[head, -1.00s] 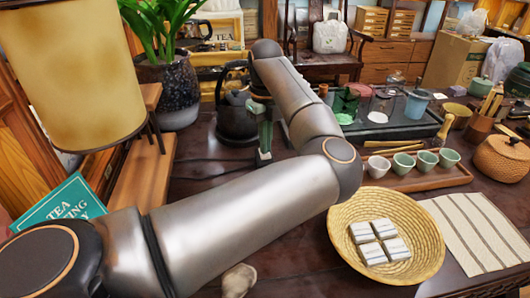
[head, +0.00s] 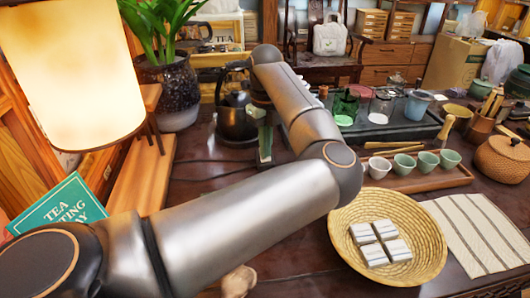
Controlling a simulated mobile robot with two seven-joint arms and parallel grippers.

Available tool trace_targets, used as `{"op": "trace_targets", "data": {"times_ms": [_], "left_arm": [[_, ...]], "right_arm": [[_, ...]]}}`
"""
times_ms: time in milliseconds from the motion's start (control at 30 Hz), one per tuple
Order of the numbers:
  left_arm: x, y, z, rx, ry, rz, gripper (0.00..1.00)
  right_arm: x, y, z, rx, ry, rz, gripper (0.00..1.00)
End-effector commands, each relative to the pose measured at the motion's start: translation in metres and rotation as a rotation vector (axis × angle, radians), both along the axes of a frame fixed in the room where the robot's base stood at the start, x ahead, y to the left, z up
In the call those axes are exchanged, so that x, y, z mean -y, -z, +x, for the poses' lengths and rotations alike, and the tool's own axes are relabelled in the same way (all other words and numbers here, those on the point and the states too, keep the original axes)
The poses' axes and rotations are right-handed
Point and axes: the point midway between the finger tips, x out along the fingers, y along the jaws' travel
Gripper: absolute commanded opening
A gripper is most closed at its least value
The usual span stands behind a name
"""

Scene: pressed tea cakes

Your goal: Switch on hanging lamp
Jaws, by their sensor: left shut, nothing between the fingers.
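The hanging lamp (head: 70,75) has a cylindrical shade that glows bright cream-white at the upper left of the head view. Its top is cut off by the picture edge, and I see no switch. My left arm comes in from the lower left and bends back at the elbow. My right gripper is out of view.
A black kettle (head: 237,118) and a potted plant (head: 168,88) stand behind my arm. A woven basket (head: 432,255) holds white wrapped pieces at the front right. A tray (head: 440,180) of cups and a striped cloth (head: 480,232) lie nearby. A teal book (head: 58,210) is at left.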

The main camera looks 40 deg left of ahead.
Motion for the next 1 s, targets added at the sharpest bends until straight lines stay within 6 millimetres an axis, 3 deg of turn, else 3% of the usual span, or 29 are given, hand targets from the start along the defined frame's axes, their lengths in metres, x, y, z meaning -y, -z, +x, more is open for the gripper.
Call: {"op": "trace_targets", "data": {"times_ms": [800, 1000], "left_arm": [[0.000, -0.067, 0.000, 0.000, 0.000, 0.000, 0.00], [0.000, -0.068, 0.000, 0.000, 0.000, 0.000, 0.00]], "right_arm": [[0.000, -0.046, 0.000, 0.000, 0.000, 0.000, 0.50], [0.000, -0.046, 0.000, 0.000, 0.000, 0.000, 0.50]]}}
